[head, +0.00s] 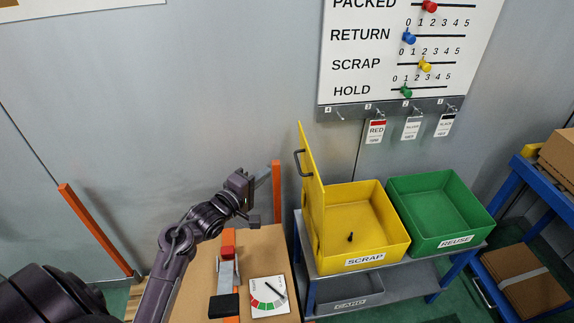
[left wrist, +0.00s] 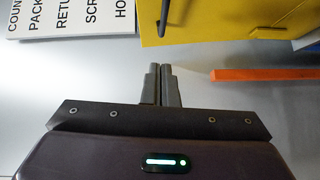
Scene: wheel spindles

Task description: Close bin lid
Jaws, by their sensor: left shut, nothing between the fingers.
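The yellow SCRAP bin (head: 368,222) stands on a grey shelf in the head view. Its yellow lid (head: 312,195) stands upright, open, along the bin's left side. A dark handle (head: 299,163) is on the lid's left face. A small black part lies inside the bin. My left gripper (head: 246,195) is left of the lid, apart from it. In the left wrist view its fingers (left wrist: 165,72) are shut and empty, with the yellow lid (left wrist: 210,22) and the dark handle (left wrist: 164,18) beyond them. My right gripper is not in view.
A green REUSE bin (head: 440,210) stands right of the yellow bin. An orange post (head: 277,190) rises between my left gripper and the lid. Below my arm are a cardboard box top (head: 262,246) and a dial gauge card (head: 268,296). A count board (head: 405,50) hangs on the wall.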

